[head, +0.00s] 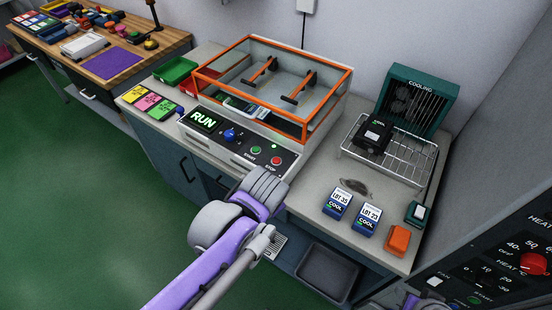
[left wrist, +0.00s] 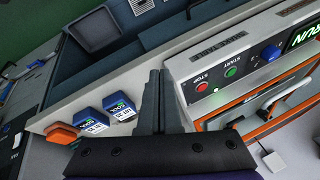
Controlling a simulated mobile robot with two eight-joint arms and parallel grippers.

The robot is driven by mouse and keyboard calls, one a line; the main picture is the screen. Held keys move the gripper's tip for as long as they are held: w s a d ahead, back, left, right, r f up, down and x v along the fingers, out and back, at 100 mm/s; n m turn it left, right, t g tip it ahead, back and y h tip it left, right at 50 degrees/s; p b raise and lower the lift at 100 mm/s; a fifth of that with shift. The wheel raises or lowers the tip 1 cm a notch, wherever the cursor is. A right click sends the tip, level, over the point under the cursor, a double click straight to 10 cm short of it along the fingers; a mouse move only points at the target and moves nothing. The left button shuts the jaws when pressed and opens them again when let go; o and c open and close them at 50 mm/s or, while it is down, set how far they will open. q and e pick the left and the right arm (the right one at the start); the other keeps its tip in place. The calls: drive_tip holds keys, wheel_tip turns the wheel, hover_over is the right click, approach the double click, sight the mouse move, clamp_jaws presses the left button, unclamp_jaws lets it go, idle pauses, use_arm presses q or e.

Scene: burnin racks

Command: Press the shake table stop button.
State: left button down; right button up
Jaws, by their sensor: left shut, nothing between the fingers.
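The red stop button (head: 276,161) sits at the right end of the shake table's front panel, labelled STOP, beside the green start button (head: 256,150). The stop button also shows in the left wrist view (left wrist: 202,87), right of my fingers. The shake table (head: 240,137) has an orange-framed clear cover, and its display (head: 203,119) reads RUN in green. My left gripper (left wrist: 155,78) is shut and empty, just in front of the counter edge near the panel. In the head view its fingertips are hard to make out. The fingers appear apart from the button.
A blue knob (head: 229,135) is left of the start button. Two blue-and-white lot units (head: 337,204) and an orange block (head: 398,239) stand on the right counter. A wire rack (head: 410,165) stands by the green cooling fan (head: 418,92). A dark tray (head: 326,273) is below.

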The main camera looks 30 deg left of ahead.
use_arm(q)
drive_tip(key=w+a+r+m+y, duration=0.2)
drive_tip(key=w+m, duration=0.1)
drive_tip(key=w, duration=0.2)
drive_tip(key=w+a+r+m+y, duration=0.2)
drive_tip(key=w+m, duration=0.1)
drive_tip(key=w, duration=0.2)
drive_tip(key=w+a+r+m+y+p, duration=0.1)
drive_tip(key=w+a+r+m+y, duration=0.1)
drive_tip(key=w, duration=0.4)
drive_tip(key=shift+r+m+g, duration=0.35)
drive_tip(key=shift+m+g, duration=0.05)
drive_tip(key=shift+m, duration=0.3)
use_arm(e)
drive_tip(key=shift+w+r, duration=0.25)
drive_tip(key=shift+r, duration=0.25)
drive_tip(key=shift+w+r, duration=0.25)
drive_tip(key=shift+r, duration=0.25)
use_arm(q)
drive_tip(key=shift+f, duration=0.1)
drive_tip(key=b, duration=0.4)
hover_over(279, 162)
wheel_tip(279, 162, down, 8)
drive_tip(key=shift+r, duration=0.2)
drive_tip(key=shift+f+b, duration=0.5)
use_arm(e)
wheel_tip(279, 162, down, 7)
drive_tip(key=s, duration=0.2)
drive_tip(key=shift+r, duration=0.15)
